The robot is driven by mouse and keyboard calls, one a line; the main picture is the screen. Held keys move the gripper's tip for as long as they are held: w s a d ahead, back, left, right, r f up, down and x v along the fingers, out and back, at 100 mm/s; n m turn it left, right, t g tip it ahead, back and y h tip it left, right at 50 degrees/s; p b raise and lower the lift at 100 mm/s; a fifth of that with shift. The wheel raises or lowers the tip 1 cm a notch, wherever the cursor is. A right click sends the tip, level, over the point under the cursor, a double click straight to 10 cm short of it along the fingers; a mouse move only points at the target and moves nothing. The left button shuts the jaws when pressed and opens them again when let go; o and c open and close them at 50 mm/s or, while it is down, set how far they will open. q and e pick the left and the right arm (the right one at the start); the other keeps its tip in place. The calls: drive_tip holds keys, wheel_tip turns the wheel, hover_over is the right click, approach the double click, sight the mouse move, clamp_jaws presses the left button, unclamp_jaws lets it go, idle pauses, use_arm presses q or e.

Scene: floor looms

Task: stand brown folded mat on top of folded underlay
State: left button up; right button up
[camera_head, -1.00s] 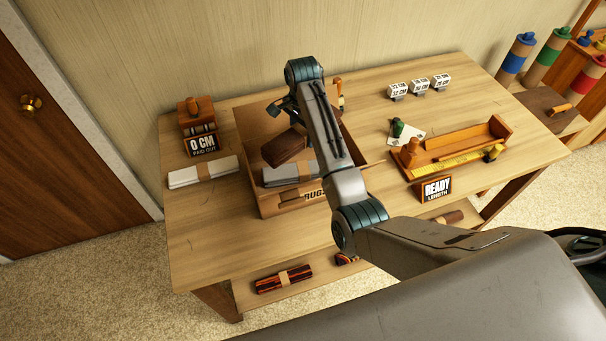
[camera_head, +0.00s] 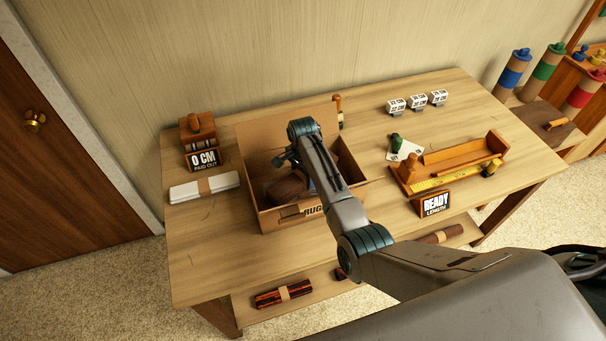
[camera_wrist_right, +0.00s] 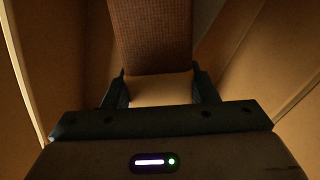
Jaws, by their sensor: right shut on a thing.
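The brown folded mat (camera_head: 287,187) is low inside the open cardboard box, partly hidden by my right arm. In the right wrist view the mat (camera_wrist_right: 152,38) has a woven brown surface and a tan band (camera_wrist_right: 160,88). My right gripper (camera_wrist_right: 161,86) is shut on it at the band; in the head view the gripper reaches down into the box. My left gripper is not in view.
The cardboard box (camera_head: 284,218) has upright walls close around my right gripper. Left of it stand a wooden block and a "0 CM" sign (camera_head: 204,160). A wooden tray with a yellow ruler (camera_head: 452,176) and a "READY" sign (camera_head: 434,203) stand to the right.

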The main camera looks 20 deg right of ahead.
drive_tip(key=shift+f, duration=0.1)
drive_tip(key=o, duration=1.3)
wheel_tip(320, 180, up, 12)
drive_tip(key=b, duration=0.3)
